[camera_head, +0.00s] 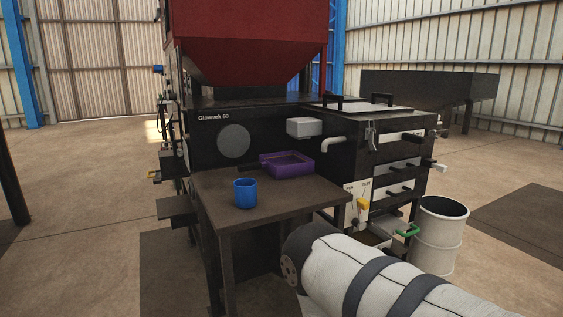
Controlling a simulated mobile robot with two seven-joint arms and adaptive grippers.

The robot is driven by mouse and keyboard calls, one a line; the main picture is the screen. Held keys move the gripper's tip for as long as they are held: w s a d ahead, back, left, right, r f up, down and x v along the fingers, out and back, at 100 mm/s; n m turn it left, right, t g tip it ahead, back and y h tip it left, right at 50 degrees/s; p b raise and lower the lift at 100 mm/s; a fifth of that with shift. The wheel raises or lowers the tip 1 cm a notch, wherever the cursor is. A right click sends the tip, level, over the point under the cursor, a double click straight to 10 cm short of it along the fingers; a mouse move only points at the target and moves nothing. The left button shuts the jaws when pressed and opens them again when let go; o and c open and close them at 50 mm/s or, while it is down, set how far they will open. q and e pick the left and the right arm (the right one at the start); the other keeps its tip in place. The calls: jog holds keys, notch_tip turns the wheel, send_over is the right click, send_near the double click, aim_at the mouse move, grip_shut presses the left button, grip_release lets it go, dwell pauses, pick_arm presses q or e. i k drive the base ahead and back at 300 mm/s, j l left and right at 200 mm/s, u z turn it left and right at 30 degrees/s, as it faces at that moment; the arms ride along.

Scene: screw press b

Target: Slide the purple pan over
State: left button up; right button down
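The purple pan (289,166) is a shallow open tray. It sits on the far right part of the small dark table (222,187), close to the front of the black machine. A spout (331,144) sticks out of the machine to the right of the pan and a little higher. No gripper shows in the head view. A thick white arm link of mine with dark bands crosses the lower right, and its gripper is out of view.
A blue cup (245,194) stands on the table, in front of the pan and to its left. A white drum (438,236) stands on the floor at the right. The black machine (220,150) with a red hopper (248,45) rises behind the table. The table's right front part is bare.

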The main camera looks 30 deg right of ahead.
aim_at(280, 165)
jog(key=l+u, duration=0.15)
jog(key=l, duration=1.35)
jog(key=i, duration=0.05)
